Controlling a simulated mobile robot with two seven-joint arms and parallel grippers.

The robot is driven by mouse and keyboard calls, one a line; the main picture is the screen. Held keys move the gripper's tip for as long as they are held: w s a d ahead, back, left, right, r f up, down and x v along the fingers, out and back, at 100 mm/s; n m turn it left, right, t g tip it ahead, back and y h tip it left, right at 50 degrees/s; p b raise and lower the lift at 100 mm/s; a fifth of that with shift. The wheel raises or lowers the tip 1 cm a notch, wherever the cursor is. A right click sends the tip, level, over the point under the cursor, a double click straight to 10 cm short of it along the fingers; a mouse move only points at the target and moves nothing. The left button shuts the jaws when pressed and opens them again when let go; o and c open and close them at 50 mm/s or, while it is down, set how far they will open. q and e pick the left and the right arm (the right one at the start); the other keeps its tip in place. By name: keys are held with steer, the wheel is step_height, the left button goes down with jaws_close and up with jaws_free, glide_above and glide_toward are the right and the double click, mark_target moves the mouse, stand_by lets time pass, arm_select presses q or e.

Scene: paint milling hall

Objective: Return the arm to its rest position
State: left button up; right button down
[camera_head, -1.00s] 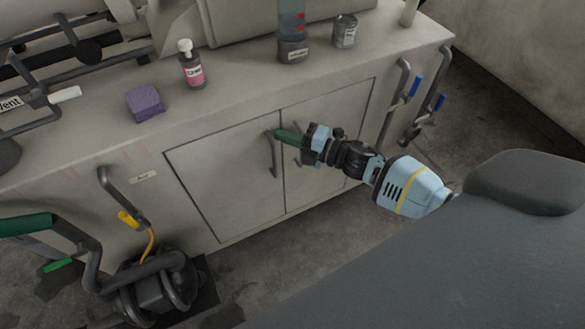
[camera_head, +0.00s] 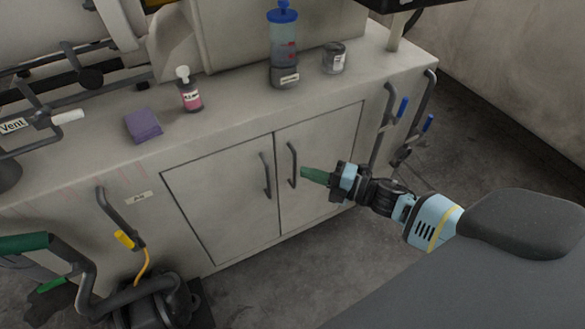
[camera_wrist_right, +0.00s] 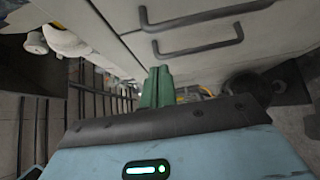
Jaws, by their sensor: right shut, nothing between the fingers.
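My right arm reaches in from the lower right in the head view. Its gripper (camera_head: 316,175), with green fingers, is in front of the cabinet's right door (camera_head: 318,165), low beside the door handle (camera_head: 292,165). The gripper is shut and empty. In the right wrist view the green fingers (camera_wrist_right: 156,88) lie together, with the two dark door handles beyond them. I cannot tell the exact gap between the fingers and the door. My left gripper is not in view.
On the bench top (camera_head: 225,110) stand a purple block (camera_head: 143,125), a pink-labelled pump bottle (camera_head: 189,92), a blue-capped clear container (camera_head: 284,50) and a tin (camera_head: 334,58). Pipes with blue-handled valves (camera_head: 402,108) are at the cabinet's right end. Both doors look shut. Floor is clear below right.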

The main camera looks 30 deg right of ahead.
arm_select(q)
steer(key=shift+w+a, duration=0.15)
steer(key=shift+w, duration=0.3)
arm_select(e)
steer(key=shift+v, duration=1.75)
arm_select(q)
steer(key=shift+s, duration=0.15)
